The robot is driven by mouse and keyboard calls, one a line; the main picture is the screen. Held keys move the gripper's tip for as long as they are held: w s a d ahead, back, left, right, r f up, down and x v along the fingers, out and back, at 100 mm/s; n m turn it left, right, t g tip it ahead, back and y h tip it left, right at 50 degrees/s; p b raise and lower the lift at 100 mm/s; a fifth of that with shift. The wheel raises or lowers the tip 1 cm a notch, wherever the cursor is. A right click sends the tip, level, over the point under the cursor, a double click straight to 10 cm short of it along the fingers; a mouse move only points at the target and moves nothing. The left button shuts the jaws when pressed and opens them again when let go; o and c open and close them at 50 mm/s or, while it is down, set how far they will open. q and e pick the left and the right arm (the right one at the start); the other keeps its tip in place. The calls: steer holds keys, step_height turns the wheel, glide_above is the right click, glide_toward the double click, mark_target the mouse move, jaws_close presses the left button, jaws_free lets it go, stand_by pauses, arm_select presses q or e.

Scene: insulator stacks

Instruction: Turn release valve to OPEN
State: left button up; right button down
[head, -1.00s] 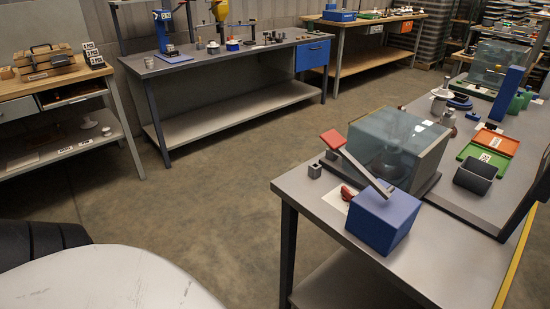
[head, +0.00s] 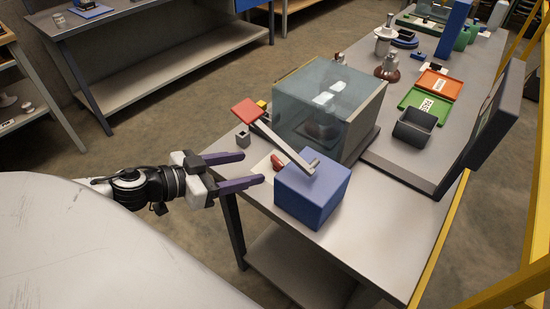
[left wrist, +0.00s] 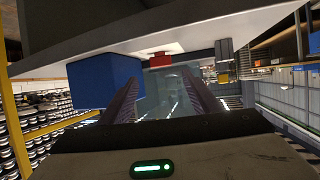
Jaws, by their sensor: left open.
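A small red valve handle (head: 277,161) sits on a pale label plate (head: 262,167) at the table's near left edge, beside a blue box (head: 311,190). Its markings are too small to read. My left gripper (head: 253,167) is open and empty, its two purple fingers pointing at the red handle from the left, just short of it in the picture. In the left wrist view, a red piece (left wrist: 160,60) shows beyond the fingers, with the blue box (left wrist: 105,82) to their left. My right gripper is not in view.
A clear chamber (head: 325,105) stands behind. A small grey block (head: 243,137) is near the fingertips. A dark bin (head: 414,128) and trays lie farther right.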

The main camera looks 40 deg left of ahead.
mark_target(275, 162)
arm_select(q)
steer(key=b+x, duration=0.2)
steer(key=x, duration=0.2)
steer(key=shift+a+f, duration=0.15)
steer(key=shift+b+x, duration=0.4)
steer(key=shift+x, duration=0.9)
steer(key=shift+w+f, duration=0.1)
steer(key=shift+w, duration=0.45)
steer(key=shift+w+d+f, duration=0.3)
steer(key=shift+w+d, duration=0.1)
steer(key=shift+w, duration=0.1)
